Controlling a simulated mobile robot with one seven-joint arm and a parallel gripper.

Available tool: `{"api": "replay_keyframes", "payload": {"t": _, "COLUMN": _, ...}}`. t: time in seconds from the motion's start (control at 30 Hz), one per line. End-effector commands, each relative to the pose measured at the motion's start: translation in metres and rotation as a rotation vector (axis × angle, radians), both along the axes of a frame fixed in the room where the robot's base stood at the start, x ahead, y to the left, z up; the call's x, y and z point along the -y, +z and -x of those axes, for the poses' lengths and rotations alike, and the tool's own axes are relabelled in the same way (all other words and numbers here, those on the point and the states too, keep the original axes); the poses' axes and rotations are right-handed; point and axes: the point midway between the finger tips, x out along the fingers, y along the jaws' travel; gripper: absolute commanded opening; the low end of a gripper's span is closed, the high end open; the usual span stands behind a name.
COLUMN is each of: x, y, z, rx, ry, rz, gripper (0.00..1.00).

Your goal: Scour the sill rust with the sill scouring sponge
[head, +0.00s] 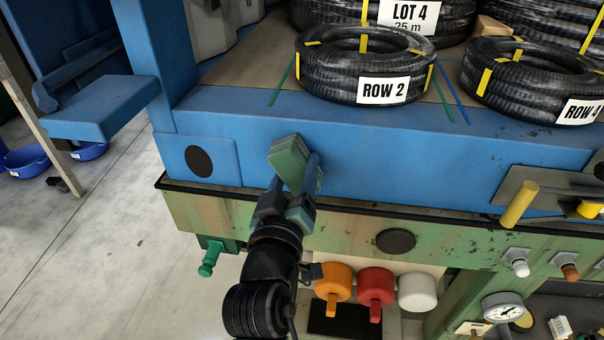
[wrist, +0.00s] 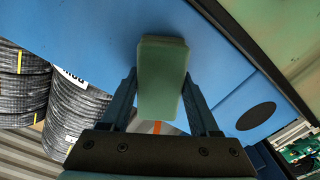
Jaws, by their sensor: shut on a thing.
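A green sponge block (head: 288,158) is held upright and slightly tilted in my gripper (head: 296,175), in front of the blue sill (head: 370,135). In the wrist view the sponge (wrist: 162,70) stands between the two blue fingers of my gripper (wrist: 160,88), which are shut on it. I cannot tell whether the sponge touches the sill's blue face. No clear rust patch shows on the sill. Dark chips and specks show towards its right end. A small orange strip (wrist: 157,128) shows below the sponge in the wrist view, and I cannot tell what it is.
Black hose coils labelled ROW 2 (head: 365,65) and ROW 4 (head: 535,78) lie on the deck above the sill. A yellow handle (head: 519,204) juts out at right. Orange (head: 333,283), red (head: 375,287) and white (head: 417,291) knobs sit below. Floor at left is mostly clear.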

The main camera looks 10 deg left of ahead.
Motion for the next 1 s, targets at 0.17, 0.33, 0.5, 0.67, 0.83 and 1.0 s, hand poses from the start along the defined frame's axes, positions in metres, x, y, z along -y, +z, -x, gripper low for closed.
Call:
{"api": "replay_keyframes", "payload": {"t": 0.17, "x": 0.001, "y": 0.001, "z": 0.001, "rx": 0.000, "ry": -0.001, "rz": 0.000, "gripper": 0.17}}
{"api": "replay_keyframes", "payload": {"t": 0.33, "x": 0.001, "y": 0.000, "z": 0.012, "rx": 0.001, "ry": -0.001, "rz": 0.001, "gripper": 0.17}}
{"api": "replay_keyframes", "payload": {"t": 0.5, "x": 0.001, "y": 0.000, "z": 0.026, "rx": -0.001, "ry": 0.000, "rz": 0.001, "gripper": 0.17}}
{"api": "replay_keyframes", "payload": {"t": 0.67, "x": 0.001, "y": 0.000, "z": 0.039, "rx": 0.000, "ry": 0.000, "rz": 0.001, "gripper": 0.17}}
{"api": "replay_keyframes", "payload": {"t": 0.83, "x": 0.001, "y": 0.000, "z": 0.052, "rx": 0.001, "ry": -0.001, "rz": 0.001, "gripper": 0.17}}
{"api": "replay_keyframes", "payload": {"t": 1.0, "x": 0.001, "y": -0.001, "z": 0.065, "rx": -0.001, "ry": 0.000, "rz": 0.001, "gripper": 0.17}}
